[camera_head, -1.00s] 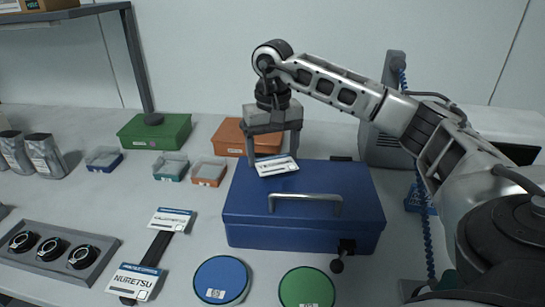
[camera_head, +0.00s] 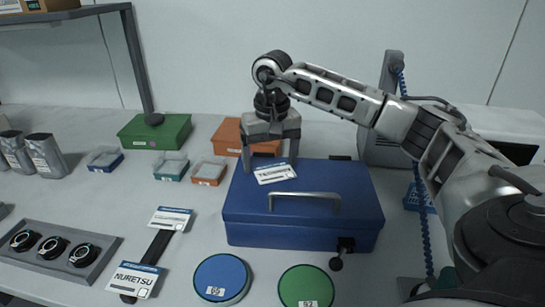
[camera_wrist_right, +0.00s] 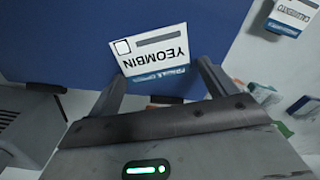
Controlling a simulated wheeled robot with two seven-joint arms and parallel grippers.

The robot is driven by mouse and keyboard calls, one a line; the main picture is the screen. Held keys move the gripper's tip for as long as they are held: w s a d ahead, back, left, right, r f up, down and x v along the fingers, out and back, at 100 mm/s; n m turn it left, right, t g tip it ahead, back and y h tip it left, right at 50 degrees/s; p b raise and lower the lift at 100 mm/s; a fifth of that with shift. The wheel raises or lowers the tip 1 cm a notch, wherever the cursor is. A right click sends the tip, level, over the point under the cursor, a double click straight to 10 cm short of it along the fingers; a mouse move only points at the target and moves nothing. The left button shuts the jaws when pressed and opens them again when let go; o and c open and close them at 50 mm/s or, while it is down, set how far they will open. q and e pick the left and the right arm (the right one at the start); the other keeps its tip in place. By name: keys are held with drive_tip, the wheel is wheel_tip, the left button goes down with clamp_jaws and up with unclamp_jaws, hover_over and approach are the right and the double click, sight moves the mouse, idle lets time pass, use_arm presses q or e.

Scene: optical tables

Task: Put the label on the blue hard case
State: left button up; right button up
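The blue hard case (camera_head: 305,230) stands closed on the table with its handle toward me. A white label with a blue strip (camera_head: 275,174) lies flat on the rear left of its lid; the right wrist view shows it reading YEOMBIN (camera_wrist_right: 152,45). My right gripper (camera_head: 270,166) is over the case with its fingers spread at either end of the label. In the right wrist view the fingers (camera_wrist_right: 161,70) flank the label's near edge, with a narrow gap showing on the right side. My left gripper is out of view.
Two other labels (camera_head: 170,218) (camera_head: 135,280) rest on a dark strip left of the case. Blue (camera_head: 222,278) and green (camera_head: 306,288) round tins stand in front. An orange case (camera_head: 228,138), a green case (camera_head: 153,131) and small bins stand behind and left.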

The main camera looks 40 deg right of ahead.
sight(272, 167)
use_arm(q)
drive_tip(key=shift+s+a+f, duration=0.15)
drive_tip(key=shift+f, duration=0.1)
use_arm(e)
drive_tip(key=shift+o, duration=0.3)
drive_tip(key=shift+s+a+f, duration=0.1)
drive_tip(key=shift+s+f, duration=0.15)
drive_tip(key=shift+f, duration=0.6)
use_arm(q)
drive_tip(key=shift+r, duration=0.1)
use_arm(e)
drive_tip(key=shift+r, duration=0.15)
drive_tip(key=shift+r+g+p, duration=0.3)
drive_tip(key=shift+w+d+r, duration=0.15)
drive_tip(key=shift+d+r, duration=0.1)
drive_tip(key=shift+r, duration=0.1)
use_arm(q)
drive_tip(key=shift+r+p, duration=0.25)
drive_tip(key=shift+p, duration=0.35)
use_arm(e)
wheel_tip(272, 167, up, 12)
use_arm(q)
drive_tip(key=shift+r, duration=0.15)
use_arm(e)
drive_tip(key=shift+f, duration=0.1)
